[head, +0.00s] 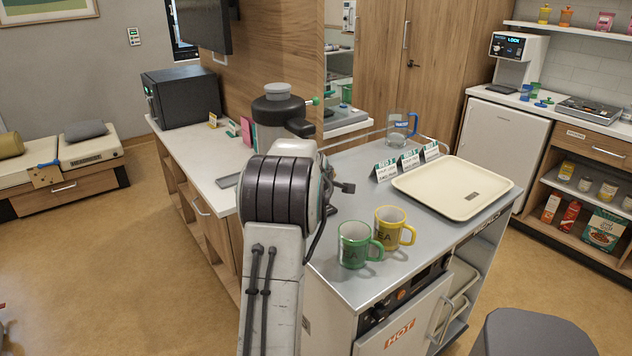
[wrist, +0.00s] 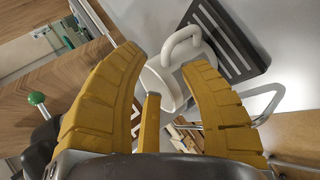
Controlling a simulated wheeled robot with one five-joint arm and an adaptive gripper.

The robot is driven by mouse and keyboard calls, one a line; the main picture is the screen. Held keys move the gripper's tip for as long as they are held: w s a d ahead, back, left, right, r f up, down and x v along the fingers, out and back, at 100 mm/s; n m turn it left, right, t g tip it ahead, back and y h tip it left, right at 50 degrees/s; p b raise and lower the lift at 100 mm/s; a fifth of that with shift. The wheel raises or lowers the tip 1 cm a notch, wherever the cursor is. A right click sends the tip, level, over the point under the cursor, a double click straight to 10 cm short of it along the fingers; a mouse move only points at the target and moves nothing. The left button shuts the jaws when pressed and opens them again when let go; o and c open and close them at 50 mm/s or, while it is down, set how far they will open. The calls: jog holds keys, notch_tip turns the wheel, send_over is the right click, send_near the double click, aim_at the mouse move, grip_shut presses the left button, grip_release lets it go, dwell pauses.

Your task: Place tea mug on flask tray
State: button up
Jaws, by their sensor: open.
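Two tea mugs stand upright on the grey trolley top in the head view: a green mug (head: 353,246) at the front and a yellow mug (head: 388,231) just right of it. Both have handles on their right. A cream tray (head: 410,185) lies behind and right of them, empty, with a small unreadable label. A pale handled vessel (wrist: 162,84) shows beyond the fingers, apparently not gripped. Neither tea mug can be made out in the wrist view.
Lettered cards (head: 386,170) stand at the tray's left edge. A clear jug (head: 398,127) stands behind them. A dark ridged pad (wrist: 228,42) lies by the pale vessel. A dark grey stool (head: 530,335) is at front right. Trolley top between mugs and tray is clear.

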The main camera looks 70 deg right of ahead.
jog(key=b+v, duration=0.3)
jog(key=v, duration=0.5)
jog(key=shift+a, duration=0.2)
jog(key=w+a+t+y, duration=0.2)
jog(key=w+a, duration=1)
jog(key=w+a+f+t+y, duration=0.1)
jog(key=w+a+f+y, duration=0.15)
jog(key=a, duration=0.65)
jog(key=w+a+f+y, duration=0.1)
jog(key=w+a, duration=0.2)
jog(key=a, duration=0.7)
jog(key=s+a+f+y, duration=0.1)
jog(key=s+a+f, duration=0.1)
jog(key=a, duration=0.6)
jog(key=s+a+f+m+g+y, duration=0.1)
jog(key=s+a+f+y, duration=0.1)
jog(key=s+a, duration=0.3)
jog(key=s+a+f+m+g+y, duration=0.1)
jog(key=s+a+f, duration=0.2)
jog(key=a, duration=0.8)
jog(key=shift+s+y, duration=0.35)
jog(key=shift+s, duration=0.35)
notch_tip(320, 180, up, 8)
jog(key=p, duration=0.7)
